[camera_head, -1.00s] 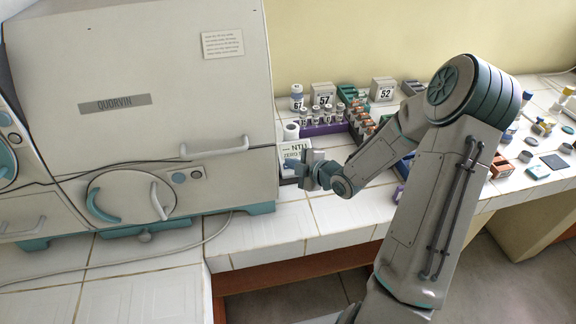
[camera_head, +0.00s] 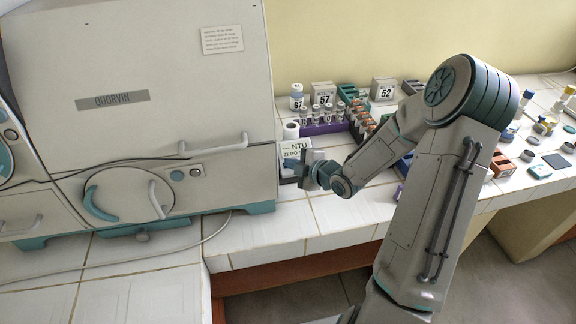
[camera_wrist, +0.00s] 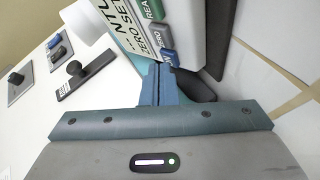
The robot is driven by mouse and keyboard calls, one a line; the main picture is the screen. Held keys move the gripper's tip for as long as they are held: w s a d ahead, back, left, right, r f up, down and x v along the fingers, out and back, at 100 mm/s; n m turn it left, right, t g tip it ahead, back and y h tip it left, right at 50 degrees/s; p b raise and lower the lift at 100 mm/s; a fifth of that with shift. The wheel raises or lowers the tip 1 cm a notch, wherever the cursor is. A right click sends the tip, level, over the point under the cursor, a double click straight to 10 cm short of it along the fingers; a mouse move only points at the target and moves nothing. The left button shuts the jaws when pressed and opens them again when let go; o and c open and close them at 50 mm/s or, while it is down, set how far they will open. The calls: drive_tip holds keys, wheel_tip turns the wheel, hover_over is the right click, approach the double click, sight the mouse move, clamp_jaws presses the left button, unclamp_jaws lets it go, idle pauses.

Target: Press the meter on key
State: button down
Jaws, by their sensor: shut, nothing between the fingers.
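The meter is a light box with the words NTU and ZERO SET on its face (camera_head: 297,148), standing beside the incubator. I cannot tell from the lettering which is the on key. My gripper (camera_wrist: 158,68) is shut and empty, its blue fingers pointing at the lower key area. I cannot tell whether they touch. In the head view my gripper (camera_head: 293,165) is right in front of the meter.
The large incubator (camera_head: 140,110) stands close on the left. Behind and right are a purple rack of vials (camera_head: 325,129) and number cards. The tiled bench front (camera_head: 300,215) is clear. Dark small fittings (camera_wrist: 75,70) lie at left in the wrist view.

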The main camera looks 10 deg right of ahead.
drive_tip(key=shift+f, duration=0.1)
idle(0.5)
drive_tip(key=shift+s+r, duration=0.2)
drive_tip(key=shift+r, duration=0.35)
drive_tip(key=s+r+p, duration=0.1)
drive_tip(key=r+p, duration=0.1)
drive_tip(key=r, duration=0.1)
drive_tip(key=s+r+p, duration=0.1)
drive_tip(key=r, duration=0.1)
drive_tip(key=shift+s+r, duration=0.15)
drive_tip(key=shift+s, duration=0.2)
idle(0.3)
